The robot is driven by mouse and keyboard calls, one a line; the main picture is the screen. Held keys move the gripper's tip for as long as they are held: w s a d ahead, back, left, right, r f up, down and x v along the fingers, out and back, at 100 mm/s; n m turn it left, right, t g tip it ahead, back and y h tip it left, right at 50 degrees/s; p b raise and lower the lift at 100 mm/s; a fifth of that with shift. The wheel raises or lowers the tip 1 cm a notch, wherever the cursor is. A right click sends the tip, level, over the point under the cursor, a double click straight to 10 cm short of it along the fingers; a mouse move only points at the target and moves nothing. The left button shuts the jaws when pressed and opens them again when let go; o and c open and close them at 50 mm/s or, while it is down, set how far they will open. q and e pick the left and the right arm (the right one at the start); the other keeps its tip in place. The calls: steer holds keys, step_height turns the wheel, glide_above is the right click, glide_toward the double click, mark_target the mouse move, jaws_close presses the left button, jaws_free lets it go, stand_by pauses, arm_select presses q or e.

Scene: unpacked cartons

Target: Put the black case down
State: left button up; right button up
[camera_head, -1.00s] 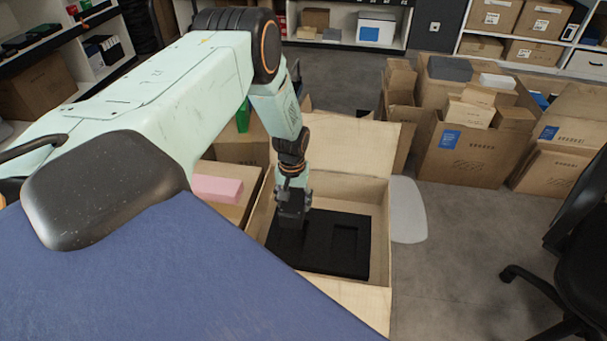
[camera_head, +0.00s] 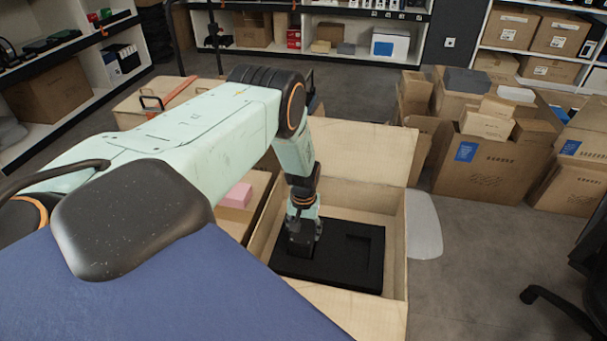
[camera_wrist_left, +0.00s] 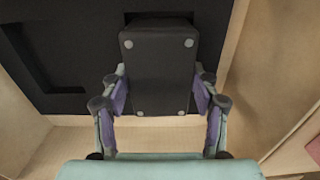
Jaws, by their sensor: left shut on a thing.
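The black case (camera_wrist_left: 158,70) is a dark block with a pale round foot at each corner, seen in the left wrist view. My left gripper (camera_head: 302,243) points down into an open wooden box (camera_head: 360,308) and is shut on the case, with one finger on each side of it. A black foam insert (camera_head: 330,272) with a rectangular recess lies in the box. The case is at the left part of the insert, over or in a dark slot; how deep it sits is hidden. My right gripper is out of view.
The box's raised lid (camera_head: 365,150) stands behind my wrist. A pink block (camera_head: 237,196) lies on a carton (camera_head: 238,222) left of the box. Stacked cartons (camera_head: 490,160) stand at the right. The floor (camera_head: 465,270) right of the box is mostly clear.

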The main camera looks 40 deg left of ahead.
arm_select(q)
steer(key=shift+r, duration=0.2)
steer(key=shift+f+b, duration=0.45)
steer(key=shift+f, duration=0.05)
steer(key=o, duration=0.9)
steer(key=shift+o, duration=1.3)
steer(key=shift+s+r, duration=0.1)
steer(key=shift+r, duration=0.1)
steer(key=shift+o, duration=0.3)
steer(key=shift+f, duration=0.1)
